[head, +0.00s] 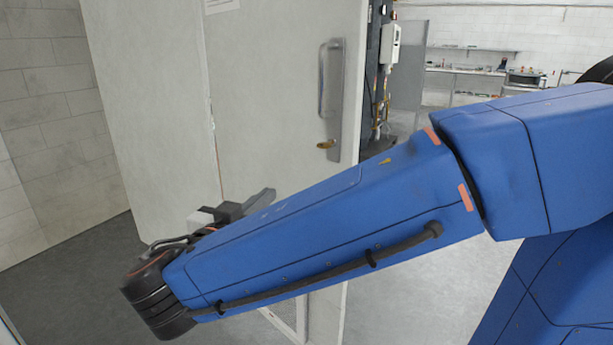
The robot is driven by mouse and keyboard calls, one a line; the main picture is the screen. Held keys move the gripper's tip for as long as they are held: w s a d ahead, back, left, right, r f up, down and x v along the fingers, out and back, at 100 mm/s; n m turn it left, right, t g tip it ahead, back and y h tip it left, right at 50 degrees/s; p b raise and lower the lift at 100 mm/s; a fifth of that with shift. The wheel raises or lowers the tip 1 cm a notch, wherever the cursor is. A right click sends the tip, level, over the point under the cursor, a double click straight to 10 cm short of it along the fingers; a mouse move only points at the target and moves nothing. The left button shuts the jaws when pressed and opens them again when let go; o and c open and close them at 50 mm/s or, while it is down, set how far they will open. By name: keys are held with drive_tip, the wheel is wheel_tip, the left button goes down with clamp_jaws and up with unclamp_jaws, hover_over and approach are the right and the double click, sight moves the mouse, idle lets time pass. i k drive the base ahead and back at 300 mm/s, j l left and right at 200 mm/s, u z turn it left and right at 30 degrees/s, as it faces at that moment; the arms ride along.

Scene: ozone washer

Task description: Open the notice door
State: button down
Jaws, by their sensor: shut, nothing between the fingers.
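The notice door (270,100) is a pale panel with part of a white paper notice (221,5) at its top edge. It has a long metal pull handle (331,80) near its right edge and a brass lock or knob (326,144) below that. The room beyond shows past the door's right edge, so it looks at least partly open. My gripper (262,199) is shut and empty, in front of the door, low and left of the handle and apart from it. Whether it touches the panel I cannot tell. My blue arm hides the door's lower part.
Another pale panel (150,110) adjoins the door on the left, beside a block wall (50,110). Right of the door are a dark post with a white box (390,44) and a far workbench (465,78). Grey floor (60,290) is clear at lower left.

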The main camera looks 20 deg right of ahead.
sight(286, 78)
drive_tip(key=j+z, duration=0.35)
drive_tip(key=j, duration=0.25)
drive_tip(key=k+j+z, duration=0.1)
drive_tip(key=j+z, duration=0.2)
drive_tip(key=j, duration=0.3)
drive_tip(key=k+j+z, duration=0.1)
drive_tip(key=j+z, duration=0.25)
drive_tip(key=j, duration=0.2)
